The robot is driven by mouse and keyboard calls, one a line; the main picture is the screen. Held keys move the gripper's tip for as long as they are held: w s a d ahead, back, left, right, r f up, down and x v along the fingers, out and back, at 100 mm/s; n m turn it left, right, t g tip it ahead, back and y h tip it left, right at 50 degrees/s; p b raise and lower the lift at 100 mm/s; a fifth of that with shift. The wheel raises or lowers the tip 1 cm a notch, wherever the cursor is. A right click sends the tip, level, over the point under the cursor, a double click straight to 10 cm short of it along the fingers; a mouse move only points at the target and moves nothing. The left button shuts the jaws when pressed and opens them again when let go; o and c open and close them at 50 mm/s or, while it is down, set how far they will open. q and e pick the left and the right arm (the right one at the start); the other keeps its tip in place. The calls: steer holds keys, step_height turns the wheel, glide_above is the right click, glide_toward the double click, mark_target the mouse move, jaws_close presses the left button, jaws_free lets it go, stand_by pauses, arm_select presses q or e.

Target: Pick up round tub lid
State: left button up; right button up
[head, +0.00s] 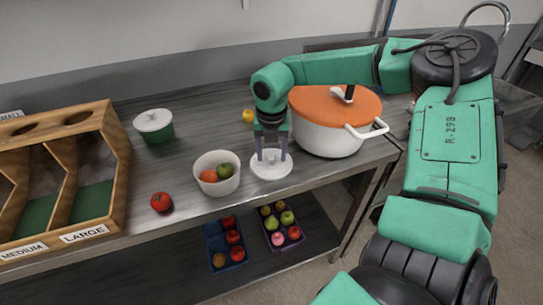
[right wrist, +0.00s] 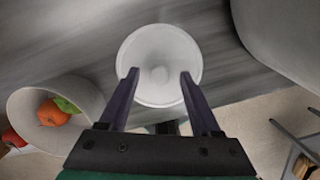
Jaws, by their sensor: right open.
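My left gripper is not in view.
A large white pot (head: 322,140) with an orange lid stands close on the right. A green tub with a white lid (head: 153,120), a tomato (head: 161,202) and a wooden sorting box (head: 119,145) are to the left. Fruit trays (head: 238,262) sit on the lower shelf.

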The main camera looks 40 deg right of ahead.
steer(key=shift+w+d+f, duration=0.1)
steer(key=shift+f, duration=0.05)
jaws_close()
